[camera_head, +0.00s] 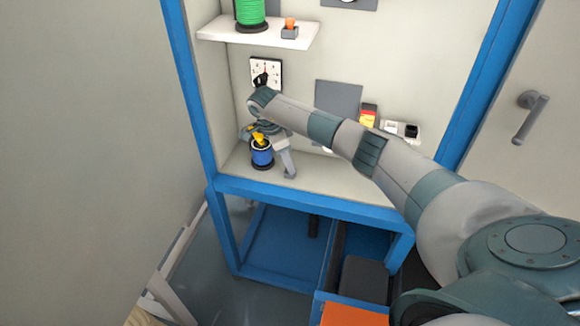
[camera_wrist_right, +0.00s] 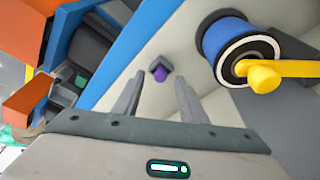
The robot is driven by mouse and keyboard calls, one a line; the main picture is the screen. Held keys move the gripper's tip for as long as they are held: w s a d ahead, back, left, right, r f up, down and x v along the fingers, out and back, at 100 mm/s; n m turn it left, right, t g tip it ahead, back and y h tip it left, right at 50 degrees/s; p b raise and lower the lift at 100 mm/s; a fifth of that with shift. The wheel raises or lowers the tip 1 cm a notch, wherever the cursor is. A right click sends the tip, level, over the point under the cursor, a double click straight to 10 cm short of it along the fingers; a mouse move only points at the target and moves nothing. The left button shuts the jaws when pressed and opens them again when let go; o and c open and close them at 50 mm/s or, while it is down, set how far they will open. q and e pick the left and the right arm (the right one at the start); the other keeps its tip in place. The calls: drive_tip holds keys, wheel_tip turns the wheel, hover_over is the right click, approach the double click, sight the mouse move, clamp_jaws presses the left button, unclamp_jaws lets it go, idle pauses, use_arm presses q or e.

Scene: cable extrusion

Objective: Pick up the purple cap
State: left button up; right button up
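The purple cap (camera_wrist_right: 160,74) shows in the right wrist view. It sits at a small dark grey holder (camera_wrist_right: 155,60) on the pale shelf surface. My right gripper (camera_wrist_right: 158,88) is open and empty, and in the wrist view the cap appears between and beyond its two fingers. In the head view my right arm reaches into the blue-framed cabinet, with one finger (camera_head: 288,164) pointing down beside a blue spool (camera_head: 262,155). The cap cannot be made out in the head view. My left gripper is not in view.
The blue spool with a yellow handle (camera_wrist_right: 267,76) stands close to the right finger in the wrist view. A white shelf (camera_head: 260,34) above holds a green spool (camera_head: 250,12). The cabinet's blue posts (camera_head: 190,90) bound the space.

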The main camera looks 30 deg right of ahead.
drive_tip(key=shift+x, duration=0.85)
drive_tip(key=shift+c, duration=0.3)
clamp_jaws()
